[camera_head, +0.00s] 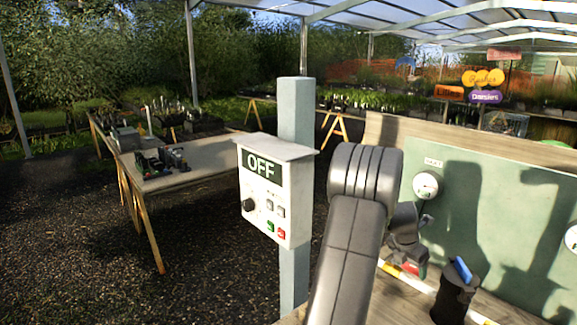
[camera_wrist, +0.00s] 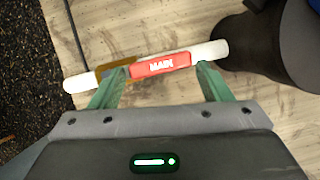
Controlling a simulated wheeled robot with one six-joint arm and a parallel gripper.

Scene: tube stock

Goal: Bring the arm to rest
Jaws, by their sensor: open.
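My gripper (camera_wrist: 157,75) is open, with its two green fingers apart in the wrist view. In the head view my gripper (camera_head: 422,270) is low over the wooden bench (camera_head: 395,303), partly hidden by my arm. A white-ended tube (camera_wrist: 80,84) with a red label reading MAIN lies across the view at the fingertips, its length running from one finger to the other. I cannot tell whether the fingers touch it. A brownish-yellow piece (camera_wrist: 117,62) shows just behind it. A white and yellow bar (camera_head: 408,281) lies on the bench near my gripper.
A black cup (camera_head: 455,303) with a blue item stands right of my gripper; a dark round body (camera_wrist: 285,50) fills the wrist view's upper right. A green backboard (camera_head: 490,210) rises behind the bench. A control box reading OFF (camera_head: 262,205) hangs on a post left of my arm.

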